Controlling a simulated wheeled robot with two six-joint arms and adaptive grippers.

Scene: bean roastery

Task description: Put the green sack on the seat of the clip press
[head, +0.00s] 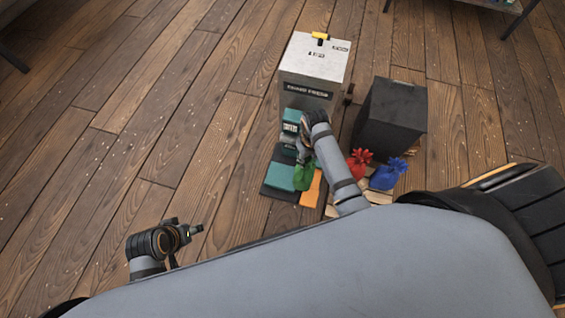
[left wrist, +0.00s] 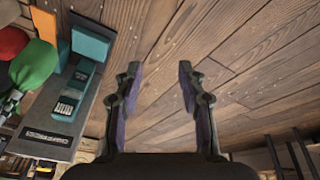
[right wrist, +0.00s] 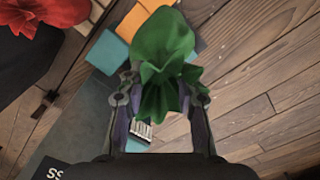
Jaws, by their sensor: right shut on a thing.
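The green sack (head: 305,176) is gripped near its gathered neck by my right gripper (right wrist: 160,85); its rounded body fills the upper middle of the right wrist view (right wrist: 163,40). In the head view it hangs over the press's front, between a teal pad (head: 280,177) and an orange block (head: 312,190). Whether it touches anything beneath is unclear. The grey press (head: 316,60) has a dark label and teal parts low in front; which part is the seat I cannot tell. My left gripper (left wrist: 158,75) is open and empty, over bare floor away from the press.
A red sack (head: 359,163) and a blue sack (head: 387,175) stand on pale wooden slats right of my right forearm. A black box (head: 391,115) stands behind them, beside the press. The plank floor (head: 150,90) to the left is clear.

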